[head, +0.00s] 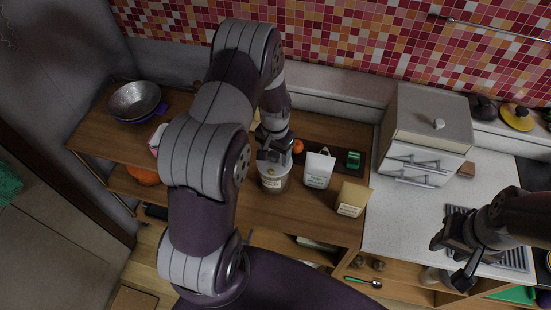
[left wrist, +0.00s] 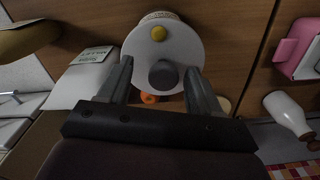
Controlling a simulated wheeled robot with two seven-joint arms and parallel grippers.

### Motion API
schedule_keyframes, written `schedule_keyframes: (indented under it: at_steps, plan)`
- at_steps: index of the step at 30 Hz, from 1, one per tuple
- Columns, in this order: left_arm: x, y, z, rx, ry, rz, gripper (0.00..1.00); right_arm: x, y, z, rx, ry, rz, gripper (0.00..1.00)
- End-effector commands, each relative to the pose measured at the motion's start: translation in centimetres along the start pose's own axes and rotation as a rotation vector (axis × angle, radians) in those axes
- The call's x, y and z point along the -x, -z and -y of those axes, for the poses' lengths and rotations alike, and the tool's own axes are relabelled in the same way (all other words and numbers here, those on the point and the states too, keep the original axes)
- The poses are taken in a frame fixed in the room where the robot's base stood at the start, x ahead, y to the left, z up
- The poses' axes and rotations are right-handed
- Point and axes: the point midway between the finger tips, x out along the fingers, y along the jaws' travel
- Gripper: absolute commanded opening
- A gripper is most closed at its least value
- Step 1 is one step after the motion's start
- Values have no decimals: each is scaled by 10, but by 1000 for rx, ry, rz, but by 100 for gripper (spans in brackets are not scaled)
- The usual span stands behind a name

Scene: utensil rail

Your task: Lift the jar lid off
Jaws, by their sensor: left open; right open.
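The jar (head: 273,184) stands on the wooden counter, under my left gripper (head: 275,152), which partly hides it in the head view. In the left wrist view the round white lid (left wrist: 140,48) shows from above, with a grey knob (left wrist: 163,75) and a small yellow spot (left wrist: 158,33). My left gripper is open, pointing down, its two fingers on either side of the knob with gaps between. Whether the fingertips are level with the knob I cannot tell. My right gripper (head: 454,264) is open and empty at the right, away from the jar.
A white bag (head: 318,170) and a tan box (head: 351,199) stand right of the jar. An orange (head: 297,146) and a green item (head: 353,159) lie behind. A metal bowl (head: 135,99) is at the left. A drawer cabinet (head: 429,130) stands at the right.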

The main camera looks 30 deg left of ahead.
Motion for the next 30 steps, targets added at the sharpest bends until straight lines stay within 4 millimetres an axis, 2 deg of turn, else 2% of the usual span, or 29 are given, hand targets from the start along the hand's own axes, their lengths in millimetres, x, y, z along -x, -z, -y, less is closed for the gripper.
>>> schedule_keyframes:
  at_steps: [1,6,7,19,25,30]
  plan:
    - [0,0,0,0,0,0,64,0,0,0,0,0,0,43]
    - [0,0,0,0,0,0,9,0,0,0,0,0,0,43]
    - [0,0,0,0,0,0,3,0,0,0,0,0,0,43]
    - [7,1,0,0,1,-3,3,-6,-1,0,0,0,0,43]
    - [38,2,1,0,2,-7,3,-23,-3,0,0,0,0,43]
    - [58,29,-25,-4,1,-5,3,-38,-4,0,0,0,0,43]
